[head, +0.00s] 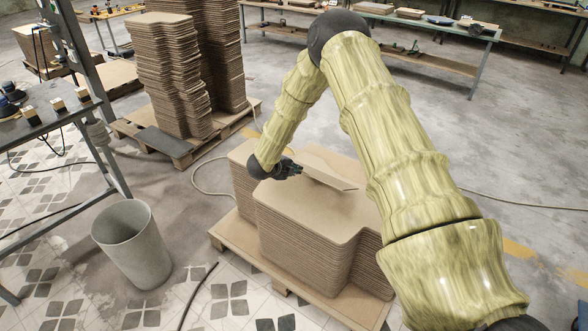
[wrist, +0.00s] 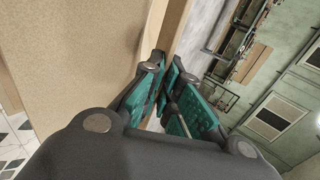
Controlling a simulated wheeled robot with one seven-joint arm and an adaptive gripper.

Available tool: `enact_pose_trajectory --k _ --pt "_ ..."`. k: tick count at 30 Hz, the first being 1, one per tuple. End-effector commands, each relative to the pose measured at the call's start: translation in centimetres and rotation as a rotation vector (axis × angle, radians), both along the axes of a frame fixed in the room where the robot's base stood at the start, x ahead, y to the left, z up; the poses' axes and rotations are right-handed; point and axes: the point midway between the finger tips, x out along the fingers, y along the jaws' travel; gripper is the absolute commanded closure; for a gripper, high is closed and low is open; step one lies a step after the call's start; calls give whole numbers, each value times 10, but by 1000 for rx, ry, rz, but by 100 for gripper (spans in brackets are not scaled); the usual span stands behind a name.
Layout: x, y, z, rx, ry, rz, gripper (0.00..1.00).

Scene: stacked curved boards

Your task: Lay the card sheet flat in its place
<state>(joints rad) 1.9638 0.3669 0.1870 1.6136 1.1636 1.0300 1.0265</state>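The card sheet (head: 330,178) is a thin tan board over the top of the front stack in the head view. It looks slightly tilted, with its near edge apart from the stack. My gripper (head: 296,169) is at the sheet's left end. In the wrist view, my gripper's teal-padded fingers (wrist: 168,84) are close together at the tips, with the brown edge of the sheet (wrist: 176,28) running in between them. The grip looks shut on that edge, though the fingers hide the contact. The front stack of curved boards (head: 305,235) stands below, partly hidden by my arm.
The stack rests on a wooden pallet (head: 232,236). A grey bin (head: 133,245) stands to its left. Taller board stacks (head: 170,75) stand on another pallet behind. A workbench (head: 50,118) is at the left and another table (head: 410,22) at the back. Floor to the right is mostly clear.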

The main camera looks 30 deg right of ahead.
Motion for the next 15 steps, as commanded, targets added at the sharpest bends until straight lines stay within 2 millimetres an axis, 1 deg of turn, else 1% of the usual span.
enact_pose_trajectory --k 15 --pt "0 0 -8 0 0 0 100"
